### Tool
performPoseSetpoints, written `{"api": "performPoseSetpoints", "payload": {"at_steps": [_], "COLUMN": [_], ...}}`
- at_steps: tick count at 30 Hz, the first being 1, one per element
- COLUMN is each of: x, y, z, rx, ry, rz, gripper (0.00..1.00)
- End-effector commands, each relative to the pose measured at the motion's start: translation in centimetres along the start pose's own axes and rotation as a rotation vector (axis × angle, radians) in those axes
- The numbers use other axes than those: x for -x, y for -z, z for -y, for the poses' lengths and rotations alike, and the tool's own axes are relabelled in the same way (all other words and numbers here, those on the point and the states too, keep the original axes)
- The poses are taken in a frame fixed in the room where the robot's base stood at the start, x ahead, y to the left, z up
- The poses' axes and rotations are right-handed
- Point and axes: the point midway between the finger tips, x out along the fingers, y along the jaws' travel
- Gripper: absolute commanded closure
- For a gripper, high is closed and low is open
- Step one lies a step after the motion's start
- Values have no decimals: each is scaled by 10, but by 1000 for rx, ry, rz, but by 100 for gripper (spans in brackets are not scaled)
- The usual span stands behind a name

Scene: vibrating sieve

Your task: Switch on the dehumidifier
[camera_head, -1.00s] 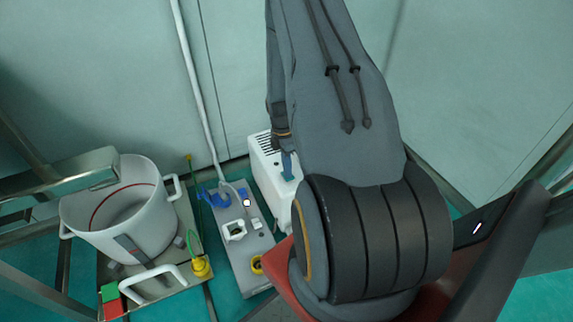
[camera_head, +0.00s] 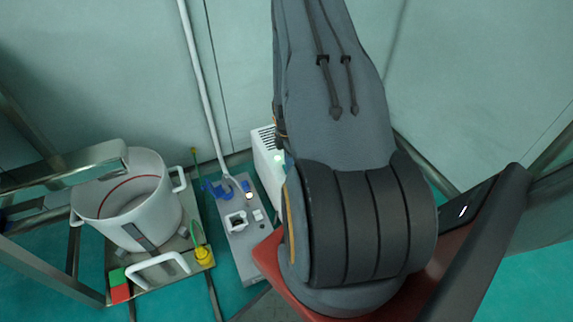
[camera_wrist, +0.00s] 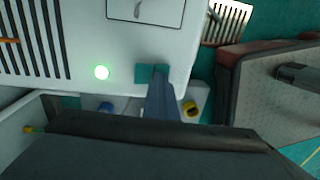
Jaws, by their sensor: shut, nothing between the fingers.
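The dehumidifier is a white box with dark vent slots (camera_head: 263,150), partly hidden behind my arm in the head view. In the wrist view its white face (camera_wrist: 135,45) fills the upper left, with a round green light (camera_wrist: 101,72) glowing on it. A pale green glow also shows on it in the head view. My gripper (camera_wrist: 152,74) is shut and empty, its teal fingertips in front of the white face, to the right of the light. I cannot tell whether they touch the face. In the head view my arm hides most of the gripper.
A white pot (camera_head: 125,205) with handles stands on a plate at left, beside a red and green block (camera_head: 119,288). A grey panel (camera_head: 241,252) with small fittings lies between it and the dehumidifier. Metal frame bars cross the left side.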

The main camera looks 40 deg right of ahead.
Motion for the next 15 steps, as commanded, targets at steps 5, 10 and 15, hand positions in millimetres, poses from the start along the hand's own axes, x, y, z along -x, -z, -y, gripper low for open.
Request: {"api": "performPoseSetpoints", "payload": {"at_steps": [5, 10, 15], "x": [-8, -7, -6], "y": [3, 3, 4], "z": [1, -9, -16], "rx": [2, 2, 5], "ry": [7, 3, -1], "rz": [-2, -1, -1], "gripper": [100, 100, 100]}}
